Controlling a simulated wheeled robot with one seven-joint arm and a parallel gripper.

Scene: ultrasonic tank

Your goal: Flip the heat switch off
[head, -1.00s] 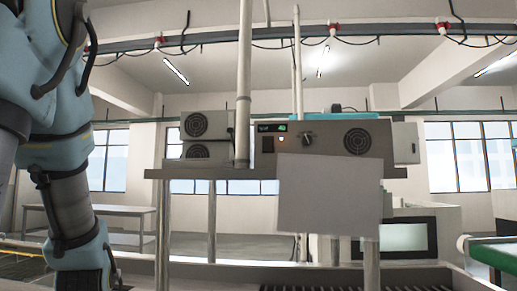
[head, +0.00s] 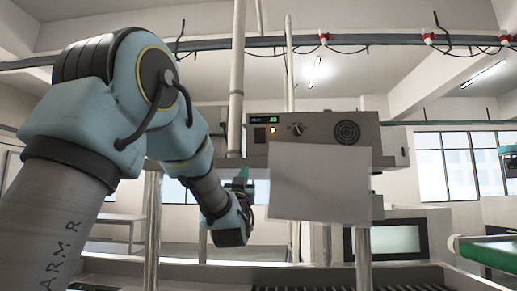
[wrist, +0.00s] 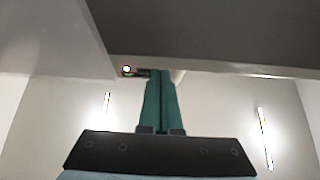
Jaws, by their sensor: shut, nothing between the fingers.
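The ultrasonic tank's control box (head: 322,131) has a small display (head: 265,120) with green digits. Below the display are a small switch (head: 260,134), taken to be the heat switch, and a lit indicator (head: 273,129). The switch's position is too small to read. My gripper (head: 241,175) is just below the lower left of the panel, pointing up, apart from the switch. In the wrist view my gripper's green fingers (wrist: 160,75) are together, empty, and a small lit spot (wrist: 127,69) shows just left of their tips.
A blank pale plate (head: 320,184) hangs in front of the box's lower right, beside my gripper. A black knob (head: 297,129) and a round vent (head: 346,132) are right of the switch. A vertical pole (head: 236,80) stands at the box's left.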

